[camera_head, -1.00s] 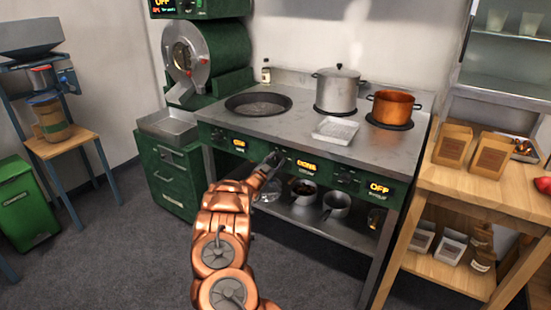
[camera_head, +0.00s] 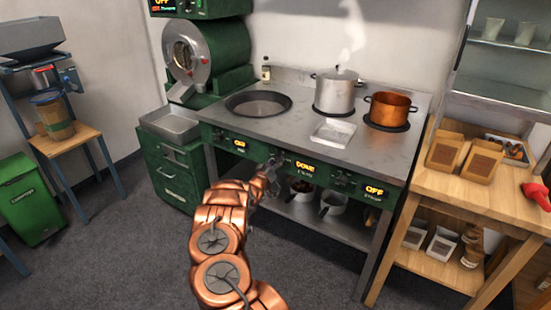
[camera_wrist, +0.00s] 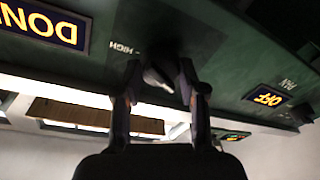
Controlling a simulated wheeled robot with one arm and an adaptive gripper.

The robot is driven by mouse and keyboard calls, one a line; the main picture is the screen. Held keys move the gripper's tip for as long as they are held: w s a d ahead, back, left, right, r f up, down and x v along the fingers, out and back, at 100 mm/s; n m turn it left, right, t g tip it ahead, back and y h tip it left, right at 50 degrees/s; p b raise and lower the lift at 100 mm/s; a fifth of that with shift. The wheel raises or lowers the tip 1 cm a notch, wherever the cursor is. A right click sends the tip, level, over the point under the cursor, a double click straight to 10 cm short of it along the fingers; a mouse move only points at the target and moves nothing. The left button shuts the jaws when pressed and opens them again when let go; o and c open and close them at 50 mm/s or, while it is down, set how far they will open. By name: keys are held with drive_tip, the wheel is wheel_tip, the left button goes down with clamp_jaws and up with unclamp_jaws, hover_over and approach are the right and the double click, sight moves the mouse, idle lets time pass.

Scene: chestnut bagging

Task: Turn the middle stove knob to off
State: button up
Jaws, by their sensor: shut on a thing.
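The stove (camera_head: 330,170) has a dark green front panel with knobs and small displays. The middle display (camera_head: 305,167) reads DONE, and in the wrist view the DONE display (camera_wrist: 45,25) is at the upper left. The middle knob (camera_wrist: 158,74) is just left of that display in the head view, mostly hidden by my gripper (camera_head: 273,165). In the wrist view my gripper (camera_wrist: 160,85) has its fingers on either side of the knob, shut on it. The left display (camera_head: 235,148) and right display (camera_head: 374,190) read OFF.
A steaming lidded steel pot (camera_head: 335,92), a copper pot (camera_head: 390,108), a pan (camera_head: 258,104) and a shallow tray (camera_head: 332,133) sit on the stove top. A wooden table (camera_head: 485,190) with paper bags stands at right. The floor in front is clear.

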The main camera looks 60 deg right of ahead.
drive_tip(key=n+p, duration=0.3)
drive_tip(key=n, duration=0.2)
drive_tip(key=shift+n+y, duration=0.3)
drive_tip(key=shift+n, duration=0.1)
idle(0.4)
drive_tip(key=o, duration=1.2)
drive_tip(key=shift+c, duration=0.2)
drive_tip(key=s+a, duration=0.2)
drive_tip(key=a, duration=0.9)
drive_tip(key=shift+a, duration=0.4)
